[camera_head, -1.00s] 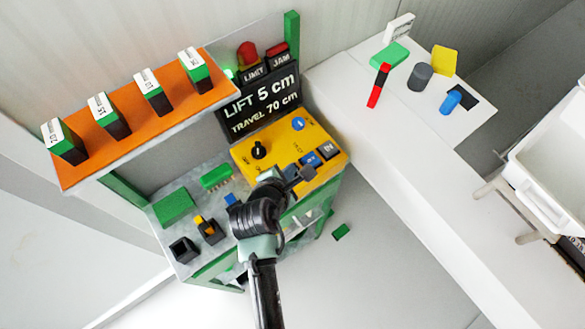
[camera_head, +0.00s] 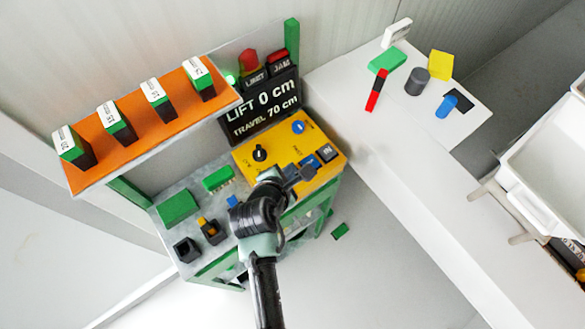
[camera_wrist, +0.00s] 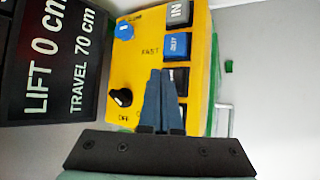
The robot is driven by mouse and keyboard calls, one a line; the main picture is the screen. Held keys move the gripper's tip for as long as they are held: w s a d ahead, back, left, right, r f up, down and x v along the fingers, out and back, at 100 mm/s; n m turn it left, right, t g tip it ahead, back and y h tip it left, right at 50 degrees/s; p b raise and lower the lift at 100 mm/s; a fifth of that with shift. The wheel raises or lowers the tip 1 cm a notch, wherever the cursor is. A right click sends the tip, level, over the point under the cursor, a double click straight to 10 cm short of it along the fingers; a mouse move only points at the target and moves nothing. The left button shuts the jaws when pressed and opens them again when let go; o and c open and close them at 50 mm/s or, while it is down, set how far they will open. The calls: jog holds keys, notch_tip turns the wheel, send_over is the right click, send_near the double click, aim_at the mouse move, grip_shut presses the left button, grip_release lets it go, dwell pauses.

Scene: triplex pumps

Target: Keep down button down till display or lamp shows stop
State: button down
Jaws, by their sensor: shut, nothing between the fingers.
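The yellow control box (camera_head: 280,139) stands on the bench and also shows in the wrist view (camera_wrist: 143,27). Its row of buttons includes a grey IN button (camera_wrist: 178,12), a blue button (camera_wrist: 175,47) and dark buttons (camera_wrist: 180,78) below it. My gripper (camera_wrist: 162,74) is shut and empty, its fingertips over the dark buttons. The fingers hide part of these buttons and their labels; I cannot tell whether they press one. The black display (camera_head: 262,106) reads LIFT 0 cm and TRAVEL 70 cm. The LIMIT lamp (camera_head: 253,80) and JAM lamp (camera_head: 280,64) look dark.
A black knob (camera_head: 259,153) and a blue knob (camera_head: 298,127) stand on the box. A red dome (camera_head: 249,62) and a green glow are above the display. An orange shelf (camera_head: 130,148) holds several labelled blocks. A white table with loose objects stands right.

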jog(key=shift+r, duration=0.1)
notch_tip(320, 180, up, 5)
jog(key=p, duration=0.5)
dwell(0.5)
